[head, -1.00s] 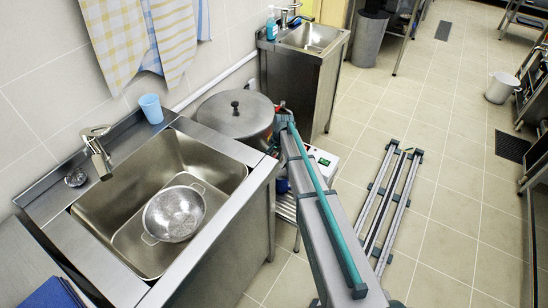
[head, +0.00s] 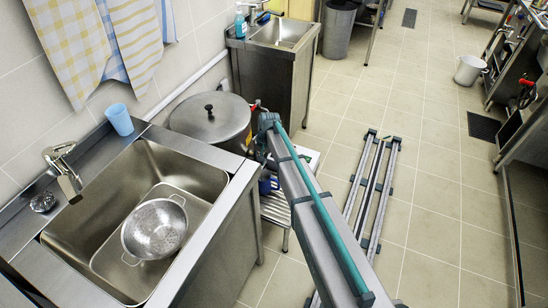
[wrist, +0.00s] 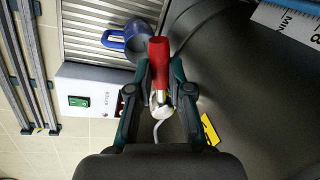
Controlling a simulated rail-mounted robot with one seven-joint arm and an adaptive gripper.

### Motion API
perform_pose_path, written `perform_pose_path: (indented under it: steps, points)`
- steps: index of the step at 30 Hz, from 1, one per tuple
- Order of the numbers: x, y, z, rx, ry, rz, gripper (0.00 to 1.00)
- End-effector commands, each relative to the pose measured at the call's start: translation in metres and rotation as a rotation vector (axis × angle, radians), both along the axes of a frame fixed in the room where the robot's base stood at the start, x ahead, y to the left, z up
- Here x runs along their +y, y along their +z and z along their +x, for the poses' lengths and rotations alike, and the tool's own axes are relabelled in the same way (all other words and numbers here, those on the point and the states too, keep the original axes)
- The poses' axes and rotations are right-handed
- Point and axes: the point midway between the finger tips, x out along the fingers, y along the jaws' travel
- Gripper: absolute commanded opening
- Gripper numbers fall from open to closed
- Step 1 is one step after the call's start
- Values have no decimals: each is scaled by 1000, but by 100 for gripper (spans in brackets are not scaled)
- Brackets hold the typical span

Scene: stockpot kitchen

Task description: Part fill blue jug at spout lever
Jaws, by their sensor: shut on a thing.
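In the wrist view, the red spout lever (wrist: 158,52) stands between my gripper's fingers, above a shiny metal fitting (wrist: 160,106). My gripper (wrist: 160,66) is shut on the red lever. The blue jug (wrist: 117,40) sits beyond the lever on a slatted metal surface, partly hidden by the lever and a finger. I cannot tell whether liquid is in it. In the head view, the lidded stockpot (head: 210,120) stands beside the sink; my arm hides most of the spout area. A bit of blue, likely the jug (head: 265,184), shows below my arm.
A white box with a green switch (wrist: 78,101) sits beside the slatted stand (wrist: 85,25). The sink (head: 95,225) holds a colander (head: 155,228); a light blue cup (head: 119,119) stands on its rim. Floor rails (head: 372,185) lie right of my arm.

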Motion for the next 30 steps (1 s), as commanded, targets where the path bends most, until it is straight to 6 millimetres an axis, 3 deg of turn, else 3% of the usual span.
perform_pose_path:
  steps: [10, 11, 15, 25, 30]
  points:
    - [2, 1, 0, -3, 14, -3, 0]
    - [2, 1, 0, -3, 14, -3, 24]
    - [2, 0, 0, -2, 14, -2, 44]
    - [2, 2, -1, -1, 13, -2, 44]
    - [-1, 17, -1, -2, 13, -2, 44]
